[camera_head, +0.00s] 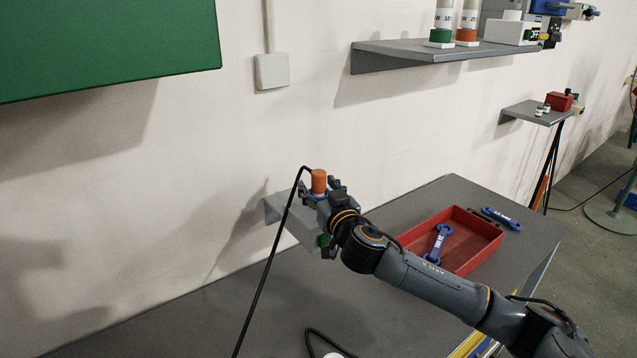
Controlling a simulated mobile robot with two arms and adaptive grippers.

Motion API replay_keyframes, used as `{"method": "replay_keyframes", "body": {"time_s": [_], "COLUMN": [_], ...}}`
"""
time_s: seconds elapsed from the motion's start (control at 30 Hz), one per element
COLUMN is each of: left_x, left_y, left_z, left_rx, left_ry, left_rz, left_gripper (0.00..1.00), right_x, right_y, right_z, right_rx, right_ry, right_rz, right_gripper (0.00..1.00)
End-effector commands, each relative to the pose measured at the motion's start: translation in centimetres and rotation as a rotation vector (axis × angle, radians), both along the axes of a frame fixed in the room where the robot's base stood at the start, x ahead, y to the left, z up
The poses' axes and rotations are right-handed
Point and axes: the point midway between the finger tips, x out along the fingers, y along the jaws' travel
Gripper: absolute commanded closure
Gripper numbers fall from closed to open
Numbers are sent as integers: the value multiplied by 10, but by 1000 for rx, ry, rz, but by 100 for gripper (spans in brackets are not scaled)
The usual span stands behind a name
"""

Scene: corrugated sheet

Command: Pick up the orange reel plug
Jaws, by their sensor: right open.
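The gripper body hides part of the bracket and the plug's lower end. My left gripper is not in view.
A grey shelf (400,50) holds bottles above right. A green board (110,45) hangs upper left.

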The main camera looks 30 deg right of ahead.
Motion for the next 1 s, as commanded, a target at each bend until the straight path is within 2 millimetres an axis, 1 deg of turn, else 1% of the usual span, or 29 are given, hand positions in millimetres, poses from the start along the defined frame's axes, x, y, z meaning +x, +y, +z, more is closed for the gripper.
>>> {"method": "replay_keyframes", "body": {"time_s": [0.17,0.2,0.37,0.4,0.47,0.8,0.93,1.0], "left_x": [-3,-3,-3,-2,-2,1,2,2], "left_y": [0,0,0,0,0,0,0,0], "left_z": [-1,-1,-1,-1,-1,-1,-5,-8], "left_rx": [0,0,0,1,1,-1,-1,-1], "left_ry": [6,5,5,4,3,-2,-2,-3], "left_rz": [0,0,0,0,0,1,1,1], "left_gripper": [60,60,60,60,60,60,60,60], "right_x": [0,0,0,0,0,0,0,0], "right_y": [0,0,0,0,0,0,1,1], "right_z": [-1,-1,-1,-1,-1,2,9,17], "right_rx": [0,0,0,0,0,1,2,2], "right_ry": [1,1,1,1,1,-1,-3,-4], "right_rz": [1,1,1,1,1,1,2,2], "right_gripper": [43,47,79,87,100,100,100,100]}}
